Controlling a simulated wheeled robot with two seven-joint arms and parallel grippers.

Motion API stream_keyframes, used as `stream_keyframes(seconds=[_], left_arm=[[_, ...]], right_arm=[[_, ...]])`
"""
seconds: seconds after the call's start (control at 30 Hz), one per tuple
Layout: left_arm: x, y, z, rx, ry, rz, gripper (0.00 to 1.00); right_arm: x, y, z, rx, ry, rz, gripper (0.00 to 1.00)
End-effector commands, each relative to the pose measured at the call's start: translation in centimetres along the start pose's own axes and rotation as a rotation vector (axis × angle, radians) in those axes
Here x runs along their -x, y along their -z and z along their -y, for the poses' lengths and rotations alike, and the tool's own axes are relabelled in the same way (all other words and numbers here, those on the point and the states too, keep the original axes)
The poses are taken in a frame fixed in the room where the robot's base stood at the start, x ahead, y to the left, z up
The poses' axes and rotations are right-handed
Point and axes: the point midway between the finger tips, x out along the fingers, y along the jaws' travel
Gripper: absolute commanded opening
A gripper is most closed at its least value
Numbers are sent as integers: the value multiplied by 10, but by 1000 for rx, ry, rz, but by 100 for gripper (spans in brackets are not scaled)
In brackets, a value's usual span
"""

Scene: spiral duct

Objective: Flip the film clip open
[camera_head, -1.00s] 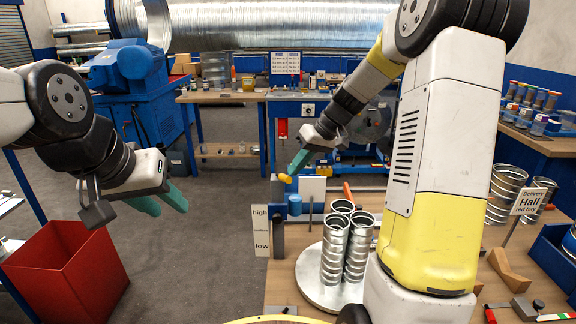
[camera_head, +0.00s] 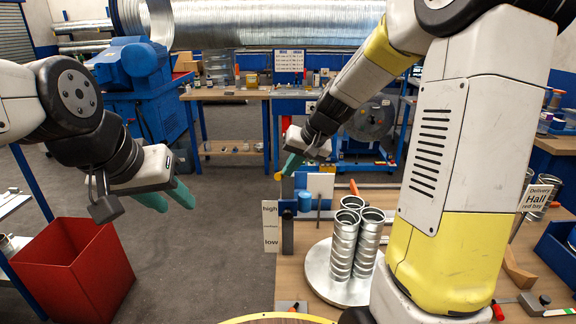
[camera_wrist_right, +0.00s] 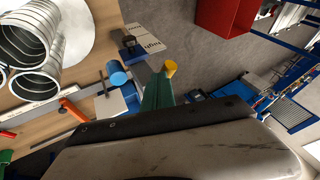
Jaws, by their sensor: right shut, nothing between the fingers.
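I cannot pick out a part that is surely the film clip. A small post stand with a blue cylinder (camera_head: 305,201) and a yellow-tipped part (camera_head: 278,176) stands at the table's far left corner. My right gripper (camera_head: 291,165) is shut and empty, its green fingertips just above and beside the yellow tip. In the right wrist view the green fingers (camera_wrist_right: 158,92) end close to the yellow tip (camera_wrist_right: 170,68), with the blue cylinder (camera_wrist_right: 118,78) to their left. I cannot tell whether they touch. My left gripper (camera_head: 166,196) hangs open and empty above the floor, its green fingers apart.
Spiral metal tubes (camera_head: 343,245) stand on a round silver plate (camera_head: 322,275) right of the stand. A high/low sign (camera_head: 270,228) is on its left. A red bin (camera_head: 70,275) stands on the floor at left. An orange-handled tool (camera_wrist_right: 72,108) lies near the stand.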

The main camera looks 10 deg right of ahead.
Motion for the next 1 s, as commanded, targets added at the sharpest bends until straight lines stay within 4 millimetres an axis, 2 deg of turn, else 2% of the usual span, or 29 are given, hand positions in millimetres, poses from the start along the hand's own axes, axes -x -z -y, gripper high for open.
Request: stream_keyframes(seconds=[0.3, 1.0], left_arm=[[0, 0, 0, 0, 0, 0, 36], [0, 0, 0, 0, 0, 0, 36]], right_arm=[[-3, -1, 7, 3, 1, 2, 0], [-1, 1, 7, 2, 1, 0, 0]])
